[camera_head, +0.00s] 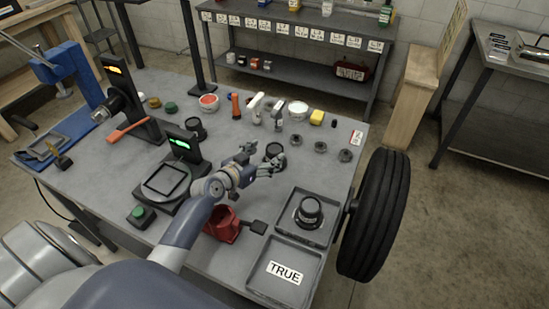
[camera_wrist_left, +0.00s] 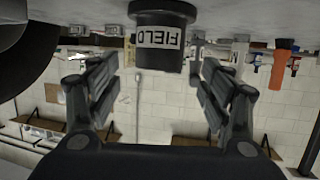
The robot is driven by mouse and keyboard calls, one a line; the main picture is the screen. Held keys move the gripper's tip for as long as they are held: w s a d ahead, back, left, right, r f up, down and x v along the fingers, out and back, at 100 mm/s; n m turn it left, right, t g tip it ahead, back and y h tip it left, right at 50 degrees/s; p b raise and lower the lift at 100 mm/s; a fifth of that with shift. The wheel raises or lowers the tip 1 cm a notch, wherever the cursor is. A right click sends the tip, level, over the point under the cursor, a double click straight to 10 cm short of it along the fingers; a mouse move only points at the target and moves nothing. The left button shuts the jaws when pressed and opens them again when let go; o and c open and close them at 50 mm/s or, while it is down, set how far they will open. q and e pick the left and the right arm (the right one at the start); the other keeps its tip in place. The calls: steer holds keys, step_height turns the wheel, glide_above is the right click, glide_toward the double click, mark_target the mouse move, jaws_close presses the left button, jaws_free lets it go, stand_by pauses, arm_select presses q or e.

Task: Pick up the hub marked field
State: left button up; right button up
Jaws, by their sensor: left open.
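The hub marked FIELD (camera_wrist_left: 163,38) is a dark cylinder with a white label that shows upside down in the left wrist view. It stands between the lines of my left gripper's two fingers (camera_wrist_left: 160,78), with clear gaps on both sides. In the head view the dark hub (camera_head: 274,150) stands on the grey bench beside my open left gripper (camera_head: 266,164). I cannot tell from these views whether the hub is fully inside the jaws. My right gripper is not in view.
Another dark hub (camera_head: 309,210) sits in a tray near the wheel (camera_head: 375,214). A tray labelled TRUE (camera_head: 262,286) lies in front. A red cup (camera_head: 222,224) is close to my arm. A scale with a green display (camera_head: 184,145) stands left. Several small parts line the back.

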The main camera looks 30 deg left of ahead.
mark_target(275, 148)
arm_select(q)
steer(key=shift+p+x, duration=0.55)
steer(key=shift+x, duration=2.2)
steer(key=shift+r, duration=0.1)
steer(key=c, duration=1.6)
steer(key=shift+w+r, duration=0.1)
steer(key=shift+r, duration=0.1)
jaws_close()
